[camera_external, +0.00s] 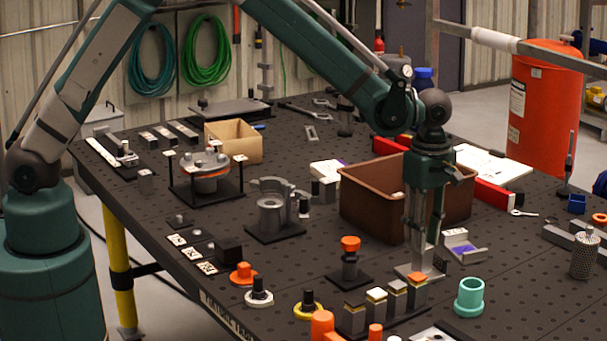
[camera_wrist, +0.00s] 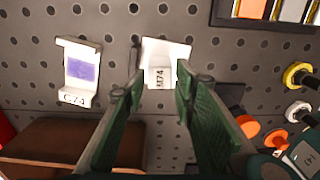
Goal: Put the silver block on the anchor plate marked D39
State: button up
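My gripper (camera_wrist: 160,88) is open, its two green-padded fingers apart. In the external view my gripper (camera_external: 419,264) points straight down close to the bench. Between and just beyond the fingertips is a pale metal bracket plate (camera_wrist: 160,52) marked M74; I cannot tell whether the fingers touch it. A similar plate (camera_wrist: 80,65) with a purple patch, marked C74, lies to its left. A grey block with a silvery-white top (camera_external: 397,292) stands in a row with orange- and yellow-topped blocks; it may be the silver block. I cannot read D39 on any plate.
A brown bin (camera_external: 365,205) stands just behind my gripper. A turquoise cup-like part (camera_external: 468,298) is to the front right. An orange-capped post (camera_external: 350,262) and black and yellow knobs stand to the left. Bare bench lies right of the purple-patched plate.

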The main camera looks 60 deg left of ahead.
jog(key=shift+r, duration=3.55)
jog(key=s+a+r+m+t, duration=0.2)
jog(key=s+a+r+m, duration=0.3)
jog(key=a+r, duration=0.55)
jog(key=s+a+r+m+t, duration=0.1)
jog(key=s+a+r+m, duration=0.2)
jog(key=s+a+r, duration=0.8)
jog(key=s+a+f+m+t, duration=0.2)
jog(key=s+a+m, duration=0.3)
jog(key=s+a, duration=0.4)
jog(key=s+a+f+m+t, duration=0.1)
jog(key=s+a+m, duration=0.4)
jog(key=s+a, duration=0.5)
jog(key=shift+a+f+t, duration=0.4)
jog(key=shift+a+t, duration=0.2)
jog(key=shift+a, duration=0.1)
